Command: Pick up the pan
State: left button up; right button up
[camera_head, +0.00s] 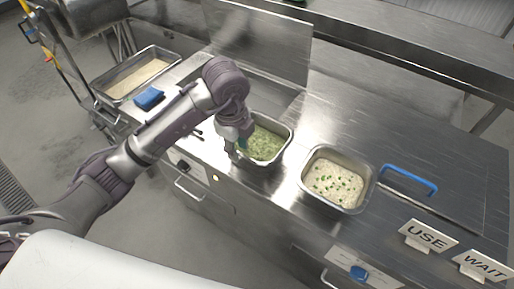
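A metal pan (291,131) holding green-flecked food stands on the steel counter near the middle of the view. My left gripper (238,150) points down at the left side of this pan, right by its rim. Its fingers are small and dark here, and I cannot tell whether they grip the rim. A second metal pan (371,183) with pale food and green bits stands to the right. My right gripper is not in view.
A blue handle (408,180) lies right of the second pan. "USE" (428,236) and "WAIT" (482,266) signs stand at the front right. A shallow tray (103,92) and a blue cloth or sponge (149,98) are at the left. A steel panel (262,42) rises behind.

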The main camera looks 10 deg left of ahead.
aim_at(243, 162)
pick_arm(q)
jog(key=shift+f, duration=0.55)
jog(key=shift+w+d+f+p, duration=0.1)
jog(key=shift+w+f+p, duration=0.05)
jog(key=shift+f+p, duration=0.2)
jog(key=f, duration=0.1)
jog(key=f+p, duration=0.1)
jog(key=f, duration=0.1)
jog(key=shift+w+d+f, duration=0.2)
jog(key=shift+w+f, duration=0.1)
jog(key=shift+w, duration=0.1)
jog(key=shift+f, duration=0.4)
grip_shut()
jog(key=shift+r, duration=0.1)
